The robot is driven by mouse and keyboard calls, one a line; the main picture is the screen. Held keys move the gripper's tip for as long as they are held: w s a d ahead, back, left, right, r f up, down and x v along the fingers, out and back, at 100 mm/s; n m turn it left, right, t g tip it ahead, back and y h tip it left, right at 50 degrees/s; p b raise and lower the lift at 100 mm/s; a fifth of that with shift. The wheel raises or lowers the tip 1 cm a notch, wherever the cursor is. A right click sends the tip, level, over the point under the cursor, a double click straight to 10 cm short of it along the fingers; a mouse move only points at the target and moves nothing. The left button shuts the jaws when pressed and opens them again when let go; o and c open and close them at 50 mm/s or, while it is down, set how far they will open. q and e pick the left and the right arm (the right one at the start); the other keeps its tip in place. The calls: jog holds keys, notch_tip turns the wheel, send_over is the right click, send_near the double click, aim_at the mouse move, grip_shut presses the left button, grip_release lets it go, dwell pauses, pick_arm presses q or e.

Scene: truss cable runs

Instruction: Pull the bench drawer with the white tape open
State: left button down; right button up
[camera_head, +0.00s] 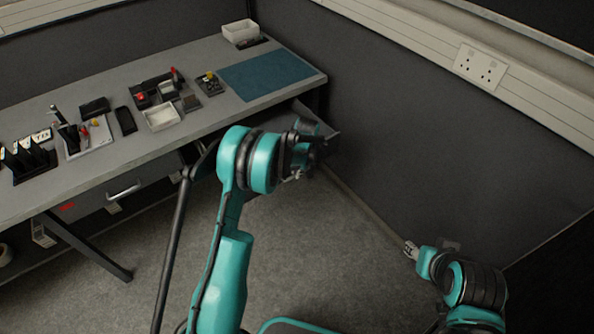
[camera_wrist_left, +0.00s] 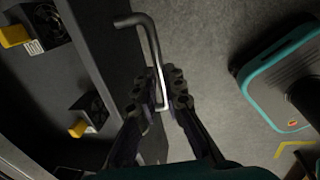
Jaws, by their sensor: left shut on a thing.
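The bench drawer (camera_head: 292,113) at the right end of the bench stands out from under the top, and part of its inside shows. My left gripper (camera_head: 300,150) is at its front, which my wrist largely hides. In the left wrist view my left gripper (camera_wrist_left: 163,100) is shut on a bent metal bar handle (camera_wrist_left: 146,38), its fingers on either side of the bar. I cannot make out white tape. My right arm is at the lower right; its gripper (camera_head: 411,250) is small and its jaws are unclear.
A second drawer (camera_head: 92,203) with red tape and a bar handle is at the left under the bench (camera_head: 200,60). A blue mat (camera_head: 267,74), trays and small tools lie on top. Dark wall panels stand close on the right. Grey floor lies open in front.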

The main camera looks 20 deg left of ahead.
pick_arm(q)
jog(key=c, duration=1.6)
grip_release()
notch_tip(320, 180, up, 12)
jog(key=s+d, duration=0.1)
jog(key=shift+s+d, duration=0.15)
jog(key=shift+d, duration=0.25)
jog(key=s+r+m+t+h, duration=0.1)
jog(key=s+r+m+t, duration=0.2)
jog(key=s+r+m, duration=1.1)
jog(key=s+d+f+m+t, duration=0.1)
jog(key=s+f+m+t, duration=0.1)
jog(key=s+m, duration=1.2)
jog(key=s, duration=0.2)
jog(key=shift+s+f+m+t+h, duration=0.3)
jog(key=shift+s+f+t+h, duration=0.1)
